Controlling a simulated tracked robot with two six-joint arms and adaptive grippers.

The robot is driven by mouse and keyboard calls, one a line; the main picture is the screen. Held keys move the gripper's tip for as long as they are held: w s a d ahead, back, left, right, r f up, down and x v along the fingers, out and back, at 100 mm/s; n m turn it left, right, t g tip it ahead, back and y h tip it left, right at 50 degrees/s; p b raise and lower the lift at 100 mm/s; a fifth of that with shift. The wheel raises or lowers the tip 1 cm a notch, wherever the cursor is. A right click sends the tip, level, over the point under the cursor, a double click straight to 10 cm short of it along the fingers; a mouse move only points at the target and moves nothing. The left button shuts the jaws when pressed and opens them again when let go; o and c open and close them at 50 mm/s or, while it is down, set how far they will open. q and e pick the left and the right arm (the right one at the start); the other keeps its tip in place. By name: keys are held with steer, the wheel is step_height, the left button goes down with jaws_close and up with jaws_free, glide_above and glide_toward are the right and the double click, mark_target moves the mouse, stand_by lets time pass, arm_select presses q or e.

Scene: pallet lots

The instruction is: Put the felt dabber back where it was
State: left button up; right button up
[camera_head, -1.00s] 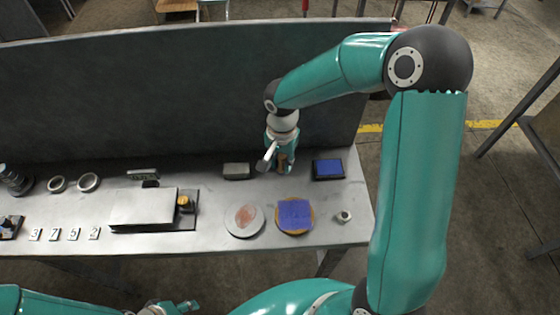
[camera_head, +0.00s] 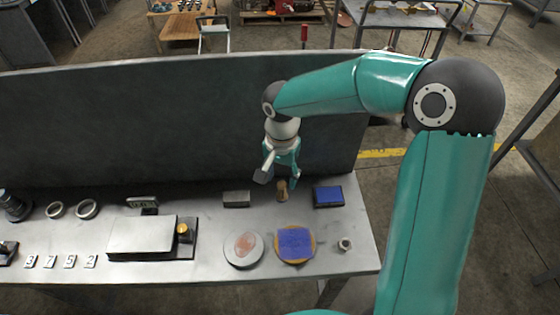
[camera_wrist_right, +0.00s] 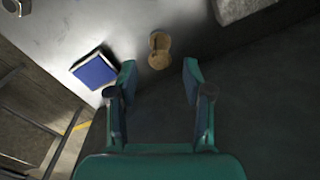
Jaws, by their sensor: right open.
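The felt dabber appears to be the small tan, waisted piece (camera_head: 282,190) on the grey bench, between a grey block and a blue pad. It also shows in the right wrist view (camera_wrist_right: 159,50), just beyond the fingertips, clear of both fingers. My right gripper (camera_head: 284,173) is open and empty, just above and behind the dabber. Its two spread fingers show in the wrist view (camera_wrist_right: 158,75). My left gripper is out of view.
The grey block (camera_head: 236,199) and blue pad (camera_head: 328,196) flank the dabber. In front are a stained grey disc (camera_head: 243,262) and a blue-topped round board (camera_head: 295,243). A nut (camera_head: 345,244) lies at right. A dark panel (camera_head: 180,130) stands behind the bench.

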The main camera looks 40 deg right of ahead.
mark_target(281, 185)
step_height(281, 185, up, 6)
steer(key=shift+f, duration=0.1)
stand_by(0.6)
